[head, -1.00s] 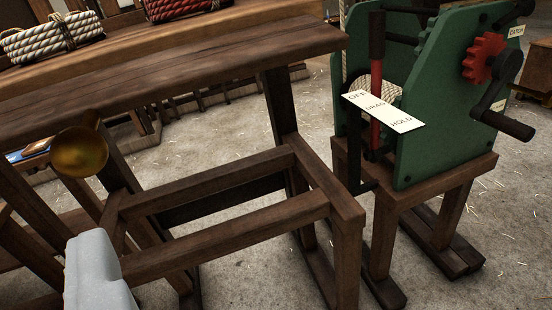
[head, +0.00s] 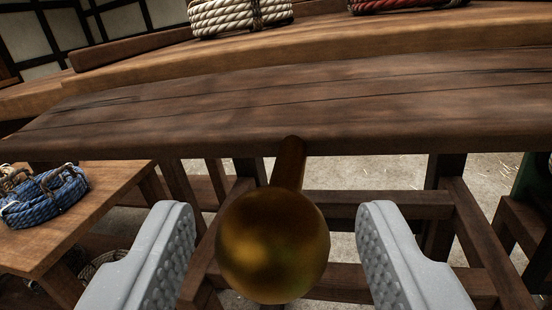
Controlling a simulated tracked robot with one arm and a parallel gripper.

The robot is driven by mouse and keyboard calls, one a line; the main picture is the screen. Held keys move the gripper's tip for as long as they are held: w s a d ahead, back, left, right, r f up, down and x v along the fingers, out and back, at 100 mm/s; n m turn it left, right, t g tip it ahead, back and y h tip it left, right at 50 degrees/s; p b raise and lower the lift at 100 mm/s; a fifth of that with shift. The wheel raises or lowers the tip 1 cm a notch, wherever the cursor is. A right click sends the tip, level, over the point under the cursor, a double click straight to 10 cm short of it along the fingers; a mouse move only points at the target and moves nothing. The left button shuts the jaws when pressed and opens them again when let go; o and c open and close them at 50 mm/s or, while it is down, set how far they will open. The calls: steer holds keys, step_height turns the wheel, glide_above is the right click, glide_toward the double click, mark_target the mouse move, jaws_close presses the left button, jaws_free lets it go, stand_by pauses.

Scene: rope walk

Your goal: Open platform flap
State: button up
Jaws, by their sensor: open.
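A round brass knob (head: 272,245) on a short stem sticks out toward me from under the front edge of a dark wooden board (head: 330,110). I take this board to be the platform flap; it lies roughly level. My gripper (head: 273,255) is open, with one grey ribbed finger left of the knob and the other right of it. Gaps show on both sides, so neither finger appears to touch the knob.
Behind the board runs a lighter wooden bench (head: 330,55) with a white rope coil (head: 238,15) and a red rope coil (head: 405,4). A side table (head: 100,215) at left holds a blue rope coil (head: 45,198). Wooden frame bars (head: 390,205) stand below the board.

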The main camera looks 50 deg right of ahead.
mark_target(268, 127)
steer(key=shift+x, duration=0.75)
steer(key=shift+c, duration=0.3)
jaws_close()
steer(key=shift+r, duration=0.1)
steer(key=r+p, duration=0.1)
steer(key=p, duration=0.3)
steer(key=shift+r+g+y, duration=0.25)
steer(key=shift+g+y, duration=0.05)
steer(key=shift+y, duration=0.1)
steer(key=r+y+p, duration=0.1)
steer(key=p, duration=0.3)
steer(key=shift+a+g, duration=0.1)
steer(key=shift+g, duration=0.2)
